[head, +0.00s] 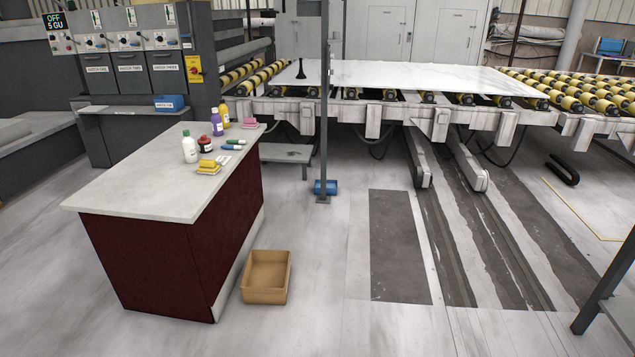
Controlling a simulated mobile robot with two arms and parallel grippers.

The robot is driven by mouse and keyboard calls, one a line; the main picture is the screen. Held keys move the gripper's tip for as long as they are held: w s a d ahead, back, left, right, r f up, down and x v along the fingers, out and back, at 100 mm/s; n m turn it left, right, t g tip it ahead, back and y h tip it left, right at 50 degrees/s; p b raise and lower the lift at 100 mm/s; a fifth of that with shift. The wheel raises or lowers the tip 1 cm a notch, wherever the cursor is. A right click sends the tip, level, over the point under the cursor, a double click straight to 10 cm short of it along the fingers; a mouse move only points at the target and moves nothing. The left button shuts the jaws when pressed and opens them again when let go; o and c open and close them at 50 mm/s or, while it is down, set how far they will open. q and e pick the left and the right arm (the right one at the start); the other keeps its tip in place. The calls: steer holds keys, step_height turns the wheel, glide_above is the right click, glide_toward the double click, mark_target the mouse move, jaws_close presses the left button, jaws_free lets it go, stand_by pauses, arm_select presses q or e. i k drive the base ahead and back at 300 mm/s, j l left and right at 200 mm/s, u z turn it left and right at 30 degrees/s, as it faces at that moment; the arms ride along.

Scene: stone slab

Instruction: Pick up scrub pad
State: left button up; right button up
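No gripper of mine shows in the head view. A grey-topped counter (130,190) with dark red sides stands at the left. Yellow pad-like blocks (207,167) lie near the middle of its right edge. A flat pink item (250,122) lies at its far right corner. I cannot tell for sure which of these is the scrub pad; they are small at this distance.
The counter also holds a white bottle (190,147), a purple bottle (217,123), a yellow bottle (224,115), a dark red jar (205,145) and markers (233,144). A post (324,120) stands before the slab (420,77). The near middle floor is clear.

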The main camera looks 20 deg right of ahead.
mark_target(249, 122)
steer(key=i+l+z, duration=0.5)
steer(key=i+z, duration=0.3)
steer(key=i, duration=0.15)
steer(key=i+l, duration=0.15)
steer(key=i, duration=0.8)
steer(key=i+l+z, duration=0.15)
steer(key=i, duration=0.8)
steer(key=i+u, duration=0.2)
steer(key=i, duration=0.35)
steer(key=i+u, duration=0.25)
steer(key=i, duration=0.3)
steer(key=i+l+u, duration=0.2)
steer(key=i, duration=0.3)
steer(key=i+l+u, duration=0.2)
steer(key=i, duration=0.35)
